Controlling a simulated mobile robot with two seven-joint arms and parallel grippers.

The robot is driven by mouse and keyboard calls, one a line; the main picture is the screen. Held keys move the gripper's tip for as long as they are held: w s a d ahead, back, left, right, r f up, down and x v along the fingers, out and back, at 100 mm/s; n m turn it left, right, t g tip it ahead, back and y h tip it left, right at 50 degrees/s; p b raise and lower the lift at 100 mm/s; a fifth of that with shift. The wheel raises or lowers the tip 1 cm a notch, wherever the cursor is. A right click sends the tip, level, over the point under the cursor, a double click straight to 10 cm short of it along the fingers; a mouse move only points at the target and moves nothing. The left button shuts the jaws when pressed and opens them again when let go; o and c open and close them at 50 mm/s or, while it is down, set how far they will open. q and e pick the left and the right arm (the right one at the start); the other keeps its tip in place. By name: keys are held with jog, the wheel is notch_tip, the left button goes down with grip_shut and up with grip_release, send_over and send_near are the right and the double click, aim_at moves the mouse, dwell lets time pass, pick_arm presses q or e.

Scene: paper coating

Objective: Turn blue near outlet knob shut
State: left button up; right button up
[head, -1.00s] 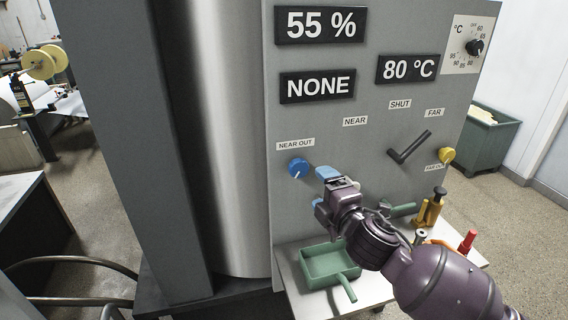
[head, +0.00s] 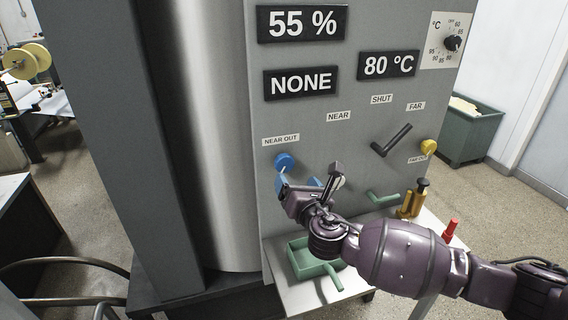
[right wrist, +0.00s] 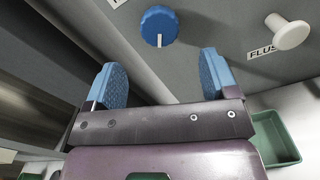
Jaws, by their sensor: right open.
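The blue near outlet knob (head: 284,160) sits on the grey panel under the NEAR OUT label (head: 281,140). It also shows in the right wrist view (right wrist: 159,25), with a white mark pointing down in the picture. My right gripper (head: 297,182) is just below the knob in the head view. In the right wrist view its two blue fingers (right wrist: 162,76) are wide apart and empty, with the knob ahead of the gap and not touched. Part of the fingers is hidden by the wrist in the head view. My left gripper does not show.
A white knob (right wrist: 292,31) sticks out to the right of the blue knob. A green tray (head: 302,260) stands on the shelf below. A dark lever (head: 391,140), a green handle (head: 382,197) and a yellow knob (head: 428,146) are further right.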

aim_at(286, 165)
jog(key=x, duration=0.9)
jog(key=shift+w+a, duration=0.1)
jog(key=shift+w, duration=0.05)
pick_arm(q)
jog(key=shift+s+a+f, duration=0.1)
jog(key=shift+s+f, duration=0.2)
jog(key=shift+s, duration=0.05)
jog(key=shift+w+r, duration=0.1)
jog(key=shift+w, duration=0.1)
pick_arm(e)
jog(key=shift+c, duration=0.5)
jog(key=c, duration=0.8)
jog(key=shift+f, duration=0.1)
